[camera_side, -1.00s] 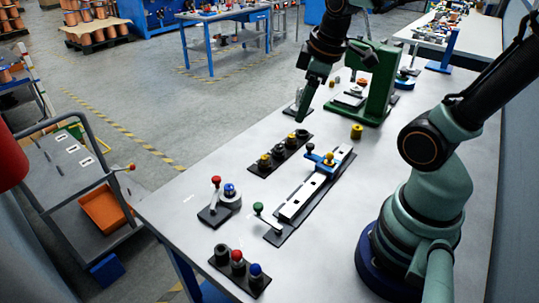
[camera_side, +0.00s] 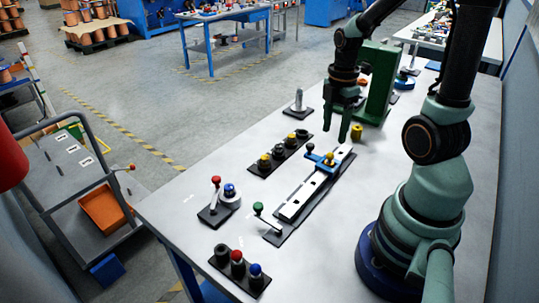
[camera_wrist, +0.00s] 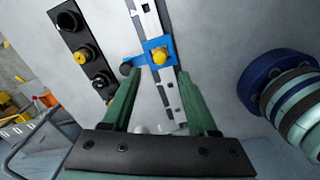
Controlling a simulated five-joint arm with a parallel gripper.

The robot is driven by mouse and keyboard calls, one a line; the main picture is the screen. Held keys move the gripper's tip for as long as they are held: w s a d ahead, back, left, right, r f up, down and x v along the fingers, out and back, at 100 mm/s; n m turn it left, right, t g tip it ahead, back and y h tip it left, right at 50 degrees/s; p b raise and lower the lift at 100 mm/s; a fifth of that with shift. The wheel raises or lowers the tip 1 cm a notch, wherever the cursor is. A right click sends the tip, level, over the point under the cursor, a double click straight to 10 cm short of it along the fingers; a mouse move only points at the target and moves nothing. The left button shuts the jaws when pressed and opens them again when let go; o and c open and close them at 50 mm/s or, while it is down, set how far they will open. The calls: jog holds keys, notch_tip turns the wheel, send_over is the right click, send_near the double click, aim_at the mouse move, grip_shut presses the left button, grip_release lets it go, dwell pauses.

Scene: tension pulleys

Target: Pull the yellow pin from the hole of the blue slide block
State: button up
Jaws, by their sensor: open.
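The yellow pin (camera_side: 329,157) stands in the blue slide block (camera_side: 320,161), which sits on a white slotted rail (camera_side: 298,200). In the wrist view the yellow pin's round head (camera_wrist: 160,57) shows on the blue block (camera_wrist: 153,44), with a dark knob on the block's side arm. My gripper (camera_side: 344,139) points down above the far end of the rail, apart from the pin. In the wrist view its two green fingers (camera_wrist: 160,95) are spread with nothing between them, and the pin lies beyond the gap between their tips.
A black holder (camera_side: 263,172) with several dark and yellow pieces lies left of the rail. A loose yellow cylinder (camera_side: 357,131) stands close to my gripper, before a green press (camera_side: 380,85). A green-knobbed lever (camera_side: 258,208) is at the rail's near end.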

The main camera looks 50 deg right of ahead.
aim_at(331, 153)
notch_tip(331, 153, down, 8)
jog(key=shift+f, duration=0.1)
dwell(0.4)
grip_shut()
